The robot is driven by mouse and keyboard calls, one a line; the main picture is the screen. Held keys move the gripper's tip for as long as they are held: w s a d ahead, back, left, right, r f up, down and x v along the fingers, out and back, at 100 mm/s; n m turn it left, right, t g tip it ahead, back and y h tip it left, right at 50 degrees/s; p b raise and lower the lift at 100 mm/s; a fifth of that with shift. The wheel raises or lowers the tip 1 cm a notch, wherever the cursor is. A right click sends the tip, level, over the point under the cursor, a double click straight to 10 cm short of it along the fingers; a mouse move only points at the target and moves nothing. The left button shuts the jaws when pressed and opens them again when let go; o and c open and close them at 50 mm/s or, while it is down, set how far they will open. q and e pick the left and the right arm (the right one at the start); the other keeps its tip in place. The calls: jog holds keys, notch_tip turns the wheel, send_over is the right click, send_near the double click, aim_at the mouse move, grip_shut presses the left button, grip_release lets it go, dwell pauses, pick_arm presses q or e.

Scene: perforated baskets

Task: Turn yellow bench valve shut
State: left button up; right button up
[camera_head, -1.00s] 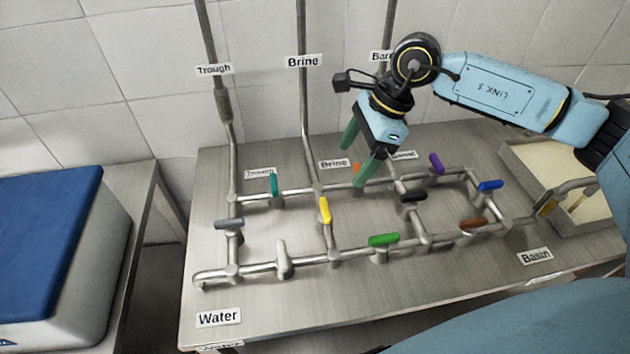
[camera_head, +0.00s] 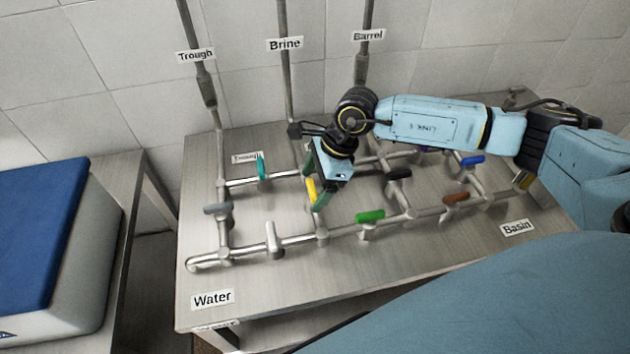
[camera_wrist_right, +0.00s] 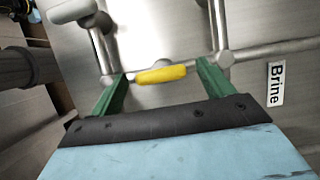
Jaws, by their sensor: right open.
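The yellow valve handle (camera_head: 311,190) is on the short pipe joining the back and front pipe runs on the bench. It also shows in the right wrist view (camera_wrist_right: 162,75), lying between the two green fingers of my right gripper (camera_wrist_right: 158,84). In the head view my right gripper (camera_head: 315,178) points down at the yellow handle, with its fingers open on either side. I cannot tell whether a finger touches the handle. The gripper hides part of the pipe behind it. My left gripper is not in view.
Close by are a teal handle (camera_head: 261,167), a white handle (camera_head: 271,238), a green handle (camera_head: 370,217) and a black handle (camera_head: 398,174). A grey handle (camera_head: 217,208) is at the left. A blue-topped box (camera_head: 40,240) stands left of the bench.

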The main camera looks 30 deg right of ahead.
jog(key=c, duration=1)
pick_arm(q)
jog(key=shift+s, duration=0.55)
pick_arm(e)
jog(key=shift+m, duration=0.3)
jog(key=m+t, duration=0.1)
jog(key=m, duration=0.2)
jog(key=shift+s+m+h, duration=0.1)
jog(key=shift+m+h, duration=0.2)
jog(key=m+t+h+b, duration=0.1)
jog(key=m, duration=0.2)
jog(key=shift+a+m, duration=0.1)
jog(key=shift+m, duration=0.2)
jog(key=m+h+b, duration=0.1)
jog(key=m, duration=0.1)
jog(key=m+t+h+b, duration=0.1)
jog(key=m, duration=0.2)
jog(key=shift+s+a, duration=0.1)
jog(key=shift+a, duration=0.05)
pick_arm(q)
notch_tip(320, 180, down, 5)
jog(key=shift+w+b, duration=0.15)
jog(key=shift+b, duration=0.8)
pick_arm(e)
jog(key=m+h, duration=0.2)
jog(key=m, duration=0.3)
jog(key=shift+a, duration=0.1)
jog(key=shift+m, duration=0.3)
